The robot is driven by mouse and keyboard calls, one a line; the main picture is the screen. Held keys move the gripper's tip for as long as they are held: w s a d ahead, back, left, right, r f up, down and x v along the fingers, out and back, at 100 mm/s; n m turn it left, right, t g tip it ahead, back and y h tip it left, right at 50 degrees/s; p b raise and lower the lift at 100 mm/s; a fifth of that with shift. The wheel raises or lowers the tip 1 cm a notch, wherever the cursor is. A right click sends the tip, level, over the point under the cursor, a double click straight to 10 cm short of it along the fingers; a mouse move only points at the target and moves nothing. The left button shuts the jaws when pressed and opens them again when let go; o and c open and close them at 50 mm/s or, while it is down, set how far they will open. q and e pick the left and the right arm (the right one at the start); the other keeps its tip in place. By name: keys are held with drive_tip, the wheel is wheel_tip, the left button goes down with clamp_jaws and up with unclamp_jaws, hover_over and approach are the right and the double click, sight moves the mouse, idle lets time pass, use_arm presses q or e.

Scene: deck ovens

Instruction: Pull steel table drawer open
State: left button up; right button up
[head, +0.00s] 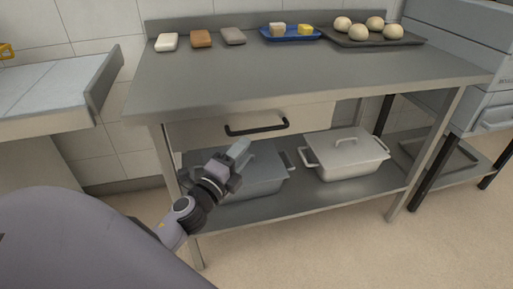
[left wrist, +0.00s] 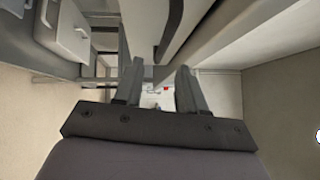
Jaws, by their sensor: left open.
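The steel table (head: 270,70) stands ahead with a drawer (head: 190,133) under its top. The drawer front looks flush with the frame, and its black bar handle (head: 257,129) faces me. My left gripper (head: 238,152) is below and slightly left of the handle, in front of the lower shelf, apart from the handle in the picture. In the left wrist view, its two fingers (left wrist: 157,85) are spread with nothing between them. My right gripper is in neither view.
Two lidded containers, one grey (head: 262,172) and one white (head: 346,155), sit on the lower shelf. On the tabletop are several small blocks, a blue tray (head: 290,37) and a dark tray (head: 350,43) with dough balls. Open floor lies in front.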

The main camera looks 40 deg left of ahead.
use_arm(q)
drive_tip(key=w+r, duration=0.1)
drive_tip(key=w, duration=0.6)
drive_tip(key=shift+w+a+m+p, duration=0.25)
drive_tip(key=shift+a+m+p, duration=0.05)
drive_tip(key=shift+p, duration=0.05)
drive_tip(key=shift+r, duration=0.1)
drive_tip(key=shift+c, duration=0.3)
clamp_jaws()
